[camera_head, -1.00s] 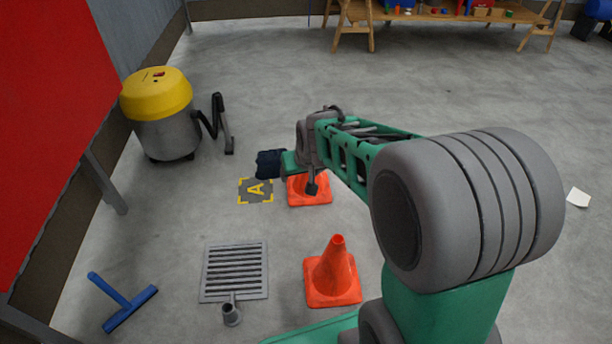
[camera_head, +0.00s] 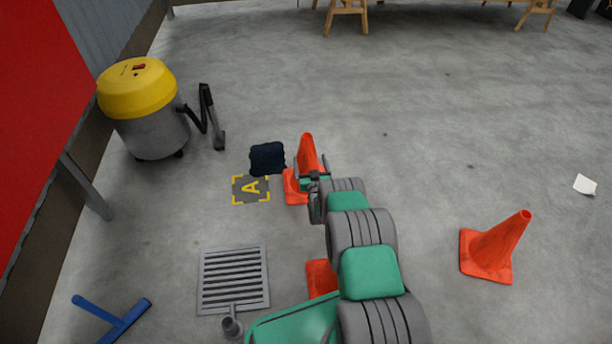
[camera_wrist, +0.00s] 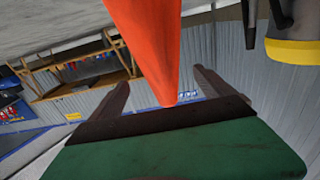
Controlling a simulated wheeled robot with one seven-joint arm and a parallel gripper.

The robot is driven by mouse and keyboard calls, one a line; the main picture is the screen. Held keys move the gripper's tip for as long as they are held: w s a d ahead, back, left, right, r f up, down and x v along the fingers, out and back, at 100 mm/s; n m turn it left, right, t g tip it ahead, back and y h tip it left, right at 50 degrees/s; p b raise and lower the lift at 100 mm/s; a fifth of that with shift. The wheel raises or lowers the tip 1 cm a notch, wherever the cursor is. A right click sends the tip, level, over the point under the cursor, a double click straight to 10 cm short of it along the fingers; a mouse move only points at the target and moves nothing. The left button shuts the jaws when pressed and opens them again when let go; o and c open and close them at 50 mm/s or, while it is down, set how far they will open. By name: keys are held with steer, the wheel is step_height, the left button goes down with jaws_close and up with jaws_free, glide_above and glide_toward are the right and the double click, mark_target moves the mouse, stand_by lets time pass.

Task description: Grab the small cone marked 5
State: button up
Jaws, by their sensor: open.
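Three orange cones stand on the floor in the head view, and no number can be read on any. The far cone (camera_head: 307,150) is upright just beyond my gripper (camera_head: 314,182). A near cone (camera_head: 318,279) is mostly hidden by my arm. A third cone (camera_head: 491,249) stands at the right. In the wrist view, my gripper (camera_wrist: 163,88) is open, with a finger on each side of an orange cone (camera_wrist: 145,40). That view is upside down, and the cone's tip points toward the palm. I cannot tell whether the fingers touch it.
A dark folded cloth or bag (camera_head: 267,158) and a floor mark A (camera_head: 251,188) lie left of the far cone. A yellow-topped vacuum (camera_head: 145,105), a drain grate (camera_head: 233,278) and a blue squeegee (camera_head: 115,325) are at the left. The floor between the far and right cones is clear.

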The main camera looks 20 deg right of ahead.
mark_target(307, 150)
steer(key=w+b, duration=0.1)
steer(key=w, duration=0.1)
steer(key=w+b, duration=0.2)
steer(key=w+d+f+b, duration=0.1)
steer(key=w, duration=0.1)
steer(key=shift+w+d, duration=0.1)
steer(key=shift+w, duration=0.2)
steer(key=shift+w+r, duration=0.2)
steer(key=shift+r, duration=0.05)
jaws_close()
steer(key=shift+r, duration=0.2)
stand_by(0.3)
